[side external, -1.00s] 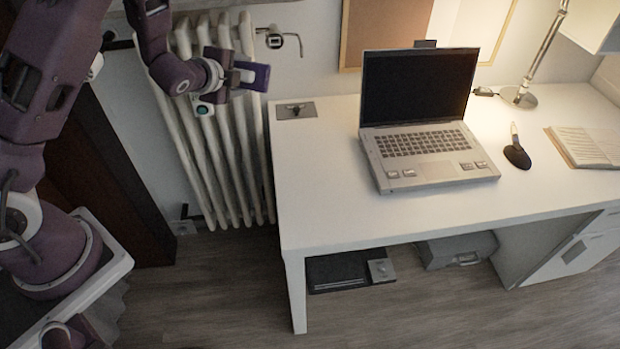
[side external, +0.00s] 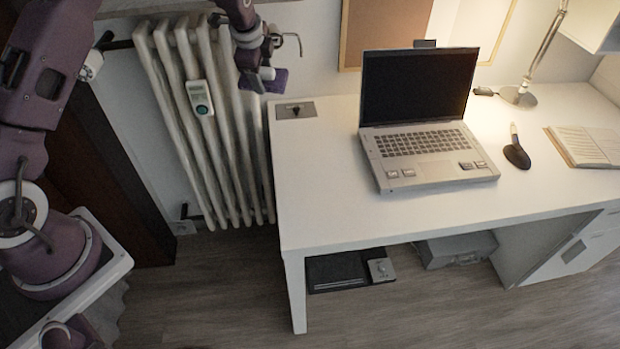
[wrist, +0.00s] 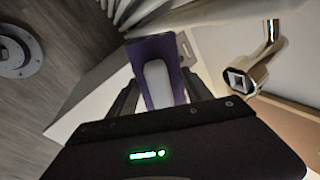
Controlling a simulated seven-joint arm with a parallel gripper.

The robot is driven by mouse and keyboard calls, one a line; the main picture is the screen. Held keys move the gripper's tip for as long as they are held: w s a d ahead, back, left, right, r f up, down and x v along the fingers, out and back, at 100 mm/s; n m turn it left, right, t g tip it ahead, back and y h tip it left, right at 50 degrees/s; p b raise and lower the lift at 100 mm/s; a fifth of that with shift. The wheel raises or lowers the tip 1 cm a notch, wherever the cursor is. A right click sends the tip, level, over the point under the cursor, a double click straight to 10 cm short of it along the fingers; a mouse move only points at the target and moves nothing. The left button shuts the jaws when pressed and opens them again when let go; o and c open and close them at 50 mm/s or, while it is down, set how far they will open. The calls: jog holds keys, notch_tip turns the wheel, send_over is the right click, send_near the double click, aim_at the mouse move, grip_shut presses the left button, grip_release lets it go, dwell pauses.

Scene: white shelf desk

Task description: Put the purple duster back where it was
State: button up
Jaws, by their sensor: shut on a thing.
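My gripper (side external: 264,82) is shut on the purple duster (side external: 279,81), held in the air in front of the radiator, by the desk's back left corner. In the wrist view, the duster (wrist: 143,55) sits between the two dark fingers of my gripper (wrist: 160,95). A pale grey strip shows along the middle of the duster. The gripper and arm hide part of it in the side view.
A white radiator (side external: 185,120) stands left of the white desk (side external: 330,215). A metal pipe fitting (wrist: 255,72) is close right of the gripper in the wrist view.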

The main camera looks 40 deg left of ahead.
aim_at(267, 90)
jog(key=shift+n+g, duration=0.8)
jog(key=f, duration=0.4)
jog(key=shift+w+d+f, duration=0.25)
jog(key=shift+d+f, duration=0.05)
jog(key=shift+f, duration=0.1)
jog(key=s+d+f+n+g+h, duration=0.15)
jog(key=d+f, duration=0.25)
jog(key=d, duration=0.4)
jog(key=s+d+f+n+g+h, duration=0.1)
jog(key=s+d+f, duration=0.15)
jog(key=d, duration=0.65)
notch_tip(267, 90, down, 10)
jog(key=shift+w+a+r, duration=0.1)
jog(key=shift+w, duration=0.05)
jog(key=o, duration=1.2)
